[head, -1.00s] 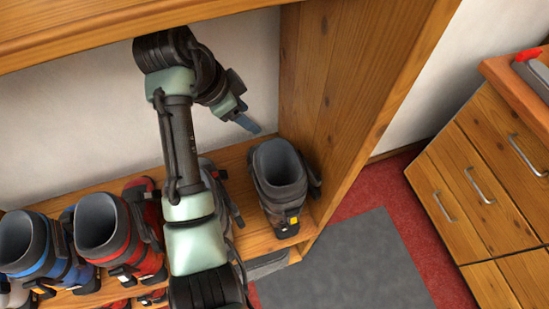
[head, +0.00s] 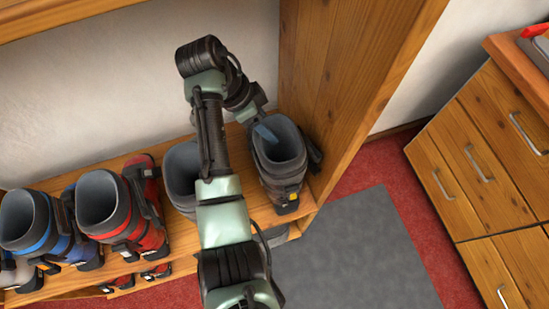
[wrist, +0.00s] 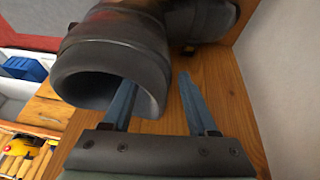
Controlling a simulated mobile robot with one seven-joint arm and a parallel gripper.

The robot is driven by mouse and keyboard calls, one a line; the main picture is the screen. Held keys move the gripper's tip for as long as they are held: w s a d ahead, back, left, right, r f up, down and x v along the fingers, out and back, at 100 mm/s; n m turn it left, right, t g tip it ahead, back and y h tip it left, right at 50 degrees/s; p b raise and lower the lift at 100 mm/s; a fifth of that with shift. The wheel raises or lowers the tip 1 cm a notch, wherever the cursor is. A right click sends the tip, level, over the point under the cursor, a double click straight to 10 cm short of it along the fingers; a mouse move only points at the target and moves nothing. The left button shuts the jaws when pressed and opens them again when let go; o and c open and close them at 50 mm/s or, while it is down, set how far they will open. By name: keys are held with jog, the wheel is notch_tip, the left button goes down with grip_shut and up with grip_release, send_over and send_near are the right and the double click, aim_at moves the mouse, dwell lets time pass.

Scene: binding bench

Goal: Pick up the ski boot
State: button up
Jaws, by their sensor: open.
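A dark grey ski boot (head: 283,172) with a small yellow patch stands upright at the right end of the wooden shelf (head: 240,137), its top open. In the wrist view the boot's cuff (wrist: 110,45) fills the upper middle. My gripper (wrist: 157,80) is open at the cuff. Its left finger overlaps the boot's opening and appears to reach inside; its right finger is outside, so the cuff wall lies between them. In the head view one blue finger shows at the rim; the other is hidden.
Another grey boot (head: 182,172) stands left, partly behind my arm. A red boot (head: 150,240) and a blue boot (head: 62,250) are farther left. A wooden side panel (head: 350,80) rises close on the right. Drawers (head: 475,165) stand beyond the grey mat (head: 350,255).

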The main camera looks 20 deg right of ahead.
aim_at(271, 146)
jog(key=shift+x, duration=1.5)
jog(key=shift+w, duration=0.15)
grip_shut()
jog(key=shift+w+d+r, duration=0.1)
jog(key=shift+r, duration=0.05)
